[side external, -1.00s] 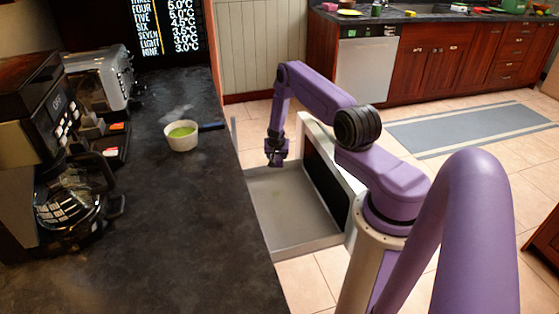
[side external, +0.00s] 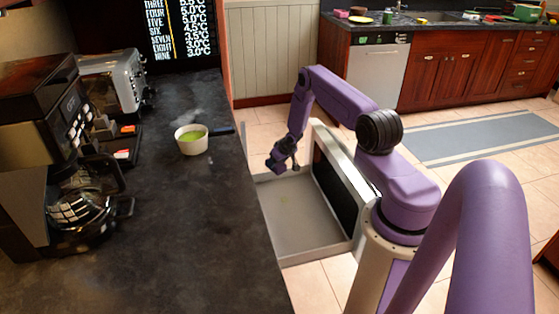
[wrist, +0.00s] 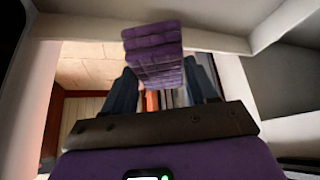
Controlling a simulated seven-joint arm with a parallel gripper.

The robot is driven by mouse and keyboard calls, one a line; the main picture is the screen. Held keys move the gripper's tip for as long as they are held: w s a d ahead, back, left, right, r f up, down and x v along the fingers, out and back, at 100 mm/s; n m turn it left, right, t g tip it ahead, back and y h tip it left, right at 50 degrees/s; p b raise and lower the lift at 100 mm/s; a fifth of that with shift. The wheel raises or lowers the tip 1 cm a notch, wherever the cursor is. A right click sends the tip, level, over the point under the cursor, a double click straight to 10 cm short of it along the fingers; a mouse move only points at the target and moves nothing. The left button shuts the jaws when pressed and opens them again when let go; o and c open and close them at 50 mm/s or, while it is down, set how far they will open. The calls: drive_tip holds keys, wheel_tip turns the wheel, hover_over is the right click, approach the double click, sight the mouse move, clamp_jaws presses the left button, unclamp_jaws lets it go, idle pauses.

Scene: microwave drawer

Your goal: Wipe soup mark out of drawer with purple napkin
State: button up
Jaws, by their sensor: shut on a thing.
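The grey microwave drawer (side external: 312,236) is pulled open beside the dark counter in the side external view. A faint yellow-green soup mark (side external: 284,200) shows on its floor. My gripper (side external: 277,163) is over the drawer's far end, tilted to the lower left; I cannot tell how far above the floor it is. In the wrist view, the folded purple napkin (wrist: 152,52) is between the two dark fingers of my gripper (wrist: 162,80), which are shut on it. In the side view the napkin is hard to tell from my purple arm.
A white bowl of green soup (side external: 191,140) stands on the counter (side external: 190,230) near its edge. A coffee maker (side external: 75,200) and toaster (side external: 118,80) stand at the left. The drawer's upright front panel (side external: 335,180) bounds its right side. Tiled floor lies beyond.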

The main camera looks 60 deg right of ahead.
drive_tip(key=shift+s+a+f+n+y, duration=0.15)
drive_tip(key=shift+a+n+y, duration=0.35)
drive_tip(key=shift+n, duration=0.4)
drive_tip(key=s+a+f+n+y, duration=0.2)
drive_tip(key=s+a+n+y, duration=0.2)
drive_tip(key=s+a+n, duration=0.4)
drive_tip(key=shift+n+g+y, duration=0.3)
drive_tip(key=shift+n, duration=0.4)
drive_tip(key=shift+w+d+f, duration=0.1)
drive_tip(key=shift+d+f, duration=0.1)
drive_tip(key=shift+f, duration=1)
drive_tip(key=shift+w+d+f, duration=0.1)
drive_tip(key=shift+d+f, duration=0.15)
drive_tip(key=shift+f, duration=0.9)
drive_tip(key=shift+w+d+f, duration=0.1)
drive_tip(key=shift+d+f, duration=0.1)
drive_tip(key=shift+f, duration=1)
drive_tip(key=shift+w+d, duration=0.15)
drive_tip(key=shift+d, duration=0.15)
drive_tip(key=shift+c, duration=0.3)
drive_tip(key=shift+a+f, duration=0.1)
drive_tip(key=shift+f, duration=0.05)
drive_tip(key=shift+a, duration=0.2)
drive_tip(key=shift+r, duration=4)
